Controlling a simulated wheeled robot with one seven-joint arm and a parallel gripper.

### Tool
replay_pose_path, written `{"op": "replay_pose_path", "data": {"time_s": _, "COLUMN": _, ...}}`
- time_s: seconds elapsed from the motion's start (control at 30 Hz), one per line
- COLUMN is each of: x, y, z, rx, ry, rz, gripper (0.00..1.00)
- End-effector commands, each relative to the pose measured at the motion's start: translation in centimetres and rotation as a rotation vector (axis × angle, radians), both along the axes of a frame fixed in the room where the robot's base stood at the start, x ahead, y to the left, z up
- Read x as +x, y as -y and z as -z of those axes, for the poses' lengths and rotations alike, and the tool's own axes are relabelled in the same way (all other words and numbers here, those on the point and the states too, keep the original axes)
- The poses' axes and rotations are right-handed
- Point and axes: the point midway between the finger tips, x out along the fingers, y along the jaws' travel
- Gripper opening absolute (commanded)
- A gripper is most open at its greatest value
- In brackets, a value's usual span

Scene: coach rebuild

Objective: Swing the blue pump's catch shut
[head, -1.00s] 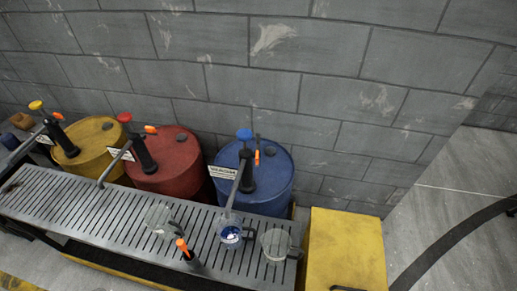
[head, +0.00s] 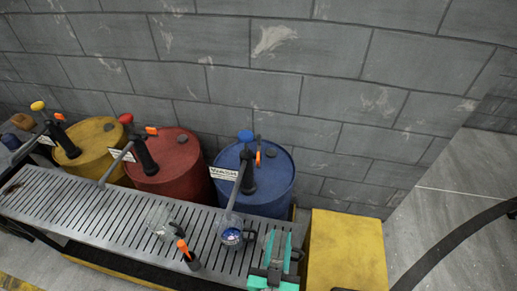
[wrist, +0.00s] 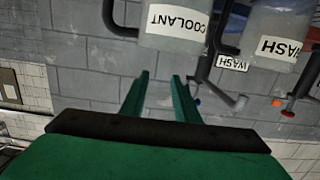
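The blue pump (head: 247,175) stands on the blue drum (head: 272,190), with a blue knob (head: 245,136) on top and a spout slanting down to the front. Its orange catch (head: 258,158) stands roughly upright beside the column, close against it in the picture; I cannot tell whether it is latched. My teal gripper (head: 278,240) is at the bottom of the head view, in front of the blue drum and well short of the catch. In the wrist view its two fingers (wrist: 161,78) are apart with nothing between them.
A jug with blue liquid (head: 231,236) stands below the blue spout on the slatted bench (head: 205,225). A clear jug (head: 163,222) and an orange-topped post (head: 187,254) are left. A yellow box (head: 345,250) is right. The wrist view shows jugs labelled COOLANT (wrist: 175,25) and WASH (wrist: 282,40).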

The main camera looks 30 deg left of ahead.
Motion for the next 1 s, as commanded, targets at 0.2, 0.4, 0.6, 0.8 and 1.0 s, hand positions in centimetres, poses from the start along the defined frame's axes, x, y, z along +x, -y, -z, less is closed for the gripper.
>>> {"op": "replay_pose_path", "data": {"time_s": 0.2, "x": 5.9, "y": -5.1, "z": -3.6, "rx": 0.016, "ry": 0.046, "rz": -0.072, "gripper": 0.28}}
{"op": "replay_pose_path", "data": {"time_s": 0.4, "x": 10.0, "y": -9.8, "z": -7.3, "rx": 0.032, "ry": 0.075, "rz": -0.127, "gripper": 0.28}}
{"op": "replay_pose_path", "data": {"time_s": 0.6, "x": 12.0, "y": -12.7, "z": -9.7, "rx": 0.041, "ry": 0.088, "rz": -0.159, "gripper": 0.28}}
{"op": "replay_pose_path", "data": {"time_s": 0.8, "x": 12.8, "y": -13.5, "z": -10.2, "rx": 0.043, "ry": 0.088, "rz": -0.166, "gripper": 0.28}}
{"op": "replay_pose_path", "data": {"time_s": 1.0, "x": 15.0, "y": -14.5, "z": -10.3, "rx": 0.043, "ry": 0.089, "rz": -0.166, "gripper": 0.28}}
